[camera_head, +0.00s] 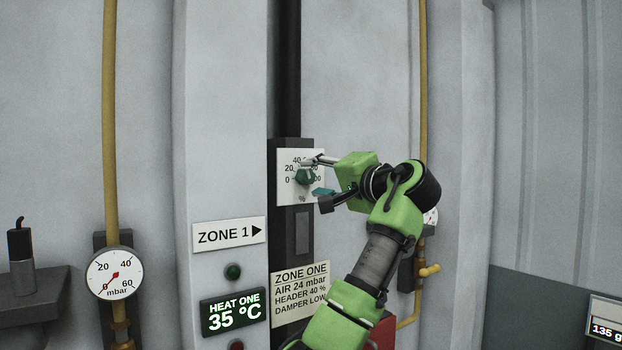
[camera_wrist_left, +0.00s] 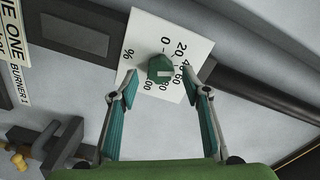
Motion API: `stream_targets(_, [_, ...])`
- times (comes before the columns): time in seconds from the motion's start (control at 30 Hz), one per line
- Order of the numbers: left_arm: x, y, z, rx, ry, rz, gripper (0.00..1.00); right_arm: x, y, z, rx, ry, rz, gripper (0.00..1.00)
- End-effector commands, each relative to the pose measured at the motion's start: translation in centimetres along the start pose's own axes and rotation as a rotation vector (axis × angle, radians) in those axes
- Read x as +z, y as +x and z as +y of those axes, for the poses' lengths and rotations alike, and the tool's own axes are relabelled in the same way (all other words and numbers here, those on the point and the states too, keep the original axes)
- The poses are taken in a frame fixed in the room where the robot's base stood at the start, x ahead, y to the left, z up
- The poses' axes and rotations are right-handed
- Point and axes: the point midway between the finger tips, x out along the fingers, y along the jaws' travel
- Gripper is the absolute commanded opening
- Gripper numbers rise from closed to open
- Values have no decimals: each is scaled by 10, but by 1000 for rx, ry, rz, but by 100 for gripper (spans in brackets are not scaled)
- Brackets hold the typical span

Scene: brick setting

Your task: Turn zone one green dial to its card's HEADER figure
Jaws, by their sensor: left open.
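The green dial (camera_head: 305,177) sits on a white plate with a % scale (camera_head: 287,192) on the dark wall strip. In the left wrist view the dial (camera_wrist_left: 160,68) lies ahead of and between the fingertips. A pale mark shows on it; I cannot tell which figure it points to. The zone one card (camera_head: 300,293) reads AIR 24 mbar, HEADER 40 %, DAMPER LOW. My left gripper (camera_head: 320,178) is open in front of the plate, one finger above and one below. In the wrist view its teal-padded fingers (camera_wrist_left: 162,92) stand apart; contact with the dial cannot be told.
A ZONE 1 sign (camera_head: 228,234) and a HEAT ONE display (camera_head: 234,312) reading 35 °C are left of the card. A mbar gauge (camera_head: 114,273) is on the left pipe. Another yellow pipe (camera_head: 423,80) with a valve handle (camera_head: 430,270) runs behind my arm.

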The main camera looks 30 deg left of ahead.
Motion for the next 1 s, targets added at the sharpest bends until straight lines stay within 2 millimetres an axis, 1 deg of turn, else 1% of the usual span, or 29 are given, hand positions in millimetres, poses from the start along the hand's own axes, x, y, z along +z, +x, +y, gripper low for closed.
stream_targets(0.03, [-2, -13, 1, 2, 0, 5, 43, 0, 0, 0, 0, 0, 0, 43])
stream_targets(0.2, [-1, -50, 1, 2, 0, 5, 43, 0, 0, -1, -1, 0, 0, 43])
stream_targets(0.3, [-1, -68, 1, 1, 1, 4, 43, 0, 0, -1, -1, 0, 0, 43])
stream_targets(0.4, [-1, -82, 1, 1, 1, 3, 43, 0, 0, -1, -1, 0, 0, 43])
stream_targets(0.5, [-1, -89, 1, 0, 1, 2, 43, 0, 0, -1, -1, 0, 0, 43])
stream_targets(0.6, [-1, -93, 1, 1, 1, 1, 43, 0, 0, -1, -1, 1, 0, 43])
stream_targets(1.0, [-1, -92, 1, 0, 2, 1, 43, 0, 0, -1, -1, 1, 0, 43])
